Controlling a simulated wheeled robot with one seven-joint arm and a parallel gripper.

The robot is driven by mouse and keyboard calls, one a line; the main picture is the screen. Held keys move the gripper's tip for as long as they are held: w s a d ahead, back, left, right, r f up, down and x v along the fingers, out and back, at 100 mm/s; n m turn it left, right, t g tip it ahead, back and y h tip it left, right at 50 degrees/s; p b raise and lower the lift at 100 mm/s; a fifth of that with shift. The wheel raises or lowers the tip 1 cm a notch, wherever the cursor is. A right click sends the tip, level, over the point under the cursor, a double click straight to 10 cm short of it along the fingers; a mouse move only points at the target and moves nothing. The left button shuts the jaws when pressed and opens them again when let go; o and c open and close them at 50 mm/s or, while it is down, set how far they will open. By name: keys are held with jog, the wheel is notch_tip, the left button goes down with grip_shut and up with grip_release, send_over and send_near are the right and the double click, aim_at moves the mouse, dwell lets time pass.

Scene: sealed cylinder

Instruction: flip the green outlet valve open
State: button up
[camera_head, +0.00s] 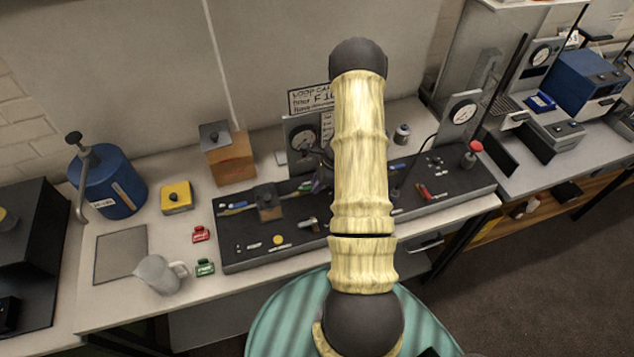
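A red lever-like handle (425,192) and a small blue one (397,168) show on the panel right of my arm. A small green piece with pale lettering (205,267) lies on the bench beside the panel's left end. My gripper (321,180) seems to be the dark shape over the panel, mostly hidden behind my arm; its fingers are not clear.
A gauge plate (303,142) and a sign (309,98) stand behind the panel. A red piece (200,233), grey jug (158,273), yellow box (177,197), blue cylinder (110,185) and orange-brown box (229,158) are at left.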

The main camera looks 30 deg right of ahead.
grip_shut()
jog(key=shift+w, duration=0.1)
jog(key=shift+w+d+n+g+b, duration=0.2)
jog(key=shift+w+n+g+b, duration=0.25)
jog(key=shift+n, duration=0.65)
jog(key=shift+w+n, duration=0.1)
jog(key=shift+n, duration=0.4)
jog(key=shift+r, duration=0.1)
jog(key=shift+o, duration=2)
grip_release()
jog(key=shift+d, duration=0.1)
